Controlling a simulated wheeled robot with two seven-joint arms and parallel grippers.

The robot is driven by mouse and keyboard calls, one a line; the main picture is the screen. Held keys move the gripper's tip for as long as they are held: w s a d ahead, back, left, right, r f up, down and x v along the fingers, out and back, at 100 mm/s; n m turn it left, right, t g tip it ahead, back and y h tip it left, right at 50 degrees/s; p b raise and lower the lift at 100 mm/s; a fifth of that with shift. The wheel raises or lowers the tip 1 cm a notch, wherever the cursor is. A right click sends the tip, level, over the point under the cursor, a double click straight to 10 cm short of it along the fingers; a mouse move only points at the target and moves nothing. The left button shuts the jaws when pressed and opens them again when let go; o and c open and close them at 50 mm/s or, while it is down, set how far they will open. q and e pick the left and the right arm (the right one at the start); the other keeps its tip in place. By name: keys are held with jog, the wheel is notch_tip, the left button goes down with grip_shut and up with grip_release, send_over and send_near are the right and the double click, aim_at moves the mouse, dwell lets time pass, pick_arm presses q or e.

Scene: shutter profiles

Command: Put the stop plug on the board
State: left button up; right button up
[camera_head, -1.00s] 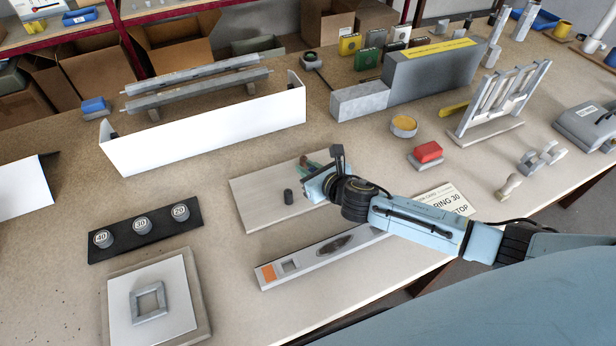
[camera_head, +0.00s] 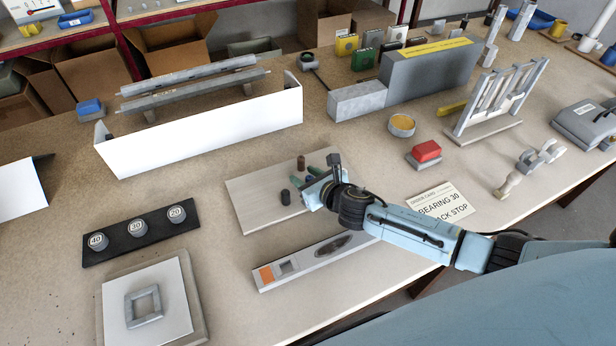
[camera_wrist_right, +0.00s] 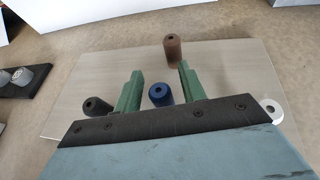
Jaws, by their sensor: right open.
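Small plugs stand on a pale flat board (camera_head: 250,205). A dark grey or black plug (camera_head: 286,197) stands near its middle, and a brown plug (camera_head: 301,162) stands farther back. In the right wrist view, a blue plug (camera_wrist_right: 160,95) is between my open green fingers, with gaps on both sides. There the black plug (camera_wrist_right: 97,106) is just outside the left finger, the brown plug (camera_wrist_right: 172,50) is beyond the fingers, and a white plug (camera_wrist_right: 272,110) is partly hidden at right. My right gripper (camera_head: 308,178) is open and empty above the board. My left gripper is not in view.
An order card (camera_head: 440,204) reads "BEARING 30" and "ACK STOP", its start covered by my arm. A grey strip with an orange patch (camera_head: 266,274) lies in front. A black holder (camera_head: 110,253) carries knobs 40, 30 and 20. A white-fronted profile (camera_head: 200,138) stands behind.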

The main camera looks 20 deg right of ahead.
jog(key=shift+r, duration=0.25)
jog(key=p+v, duration=0.1)
jog(key=v, duration=1.1)
jog(key=shift+f, duration=0.1)
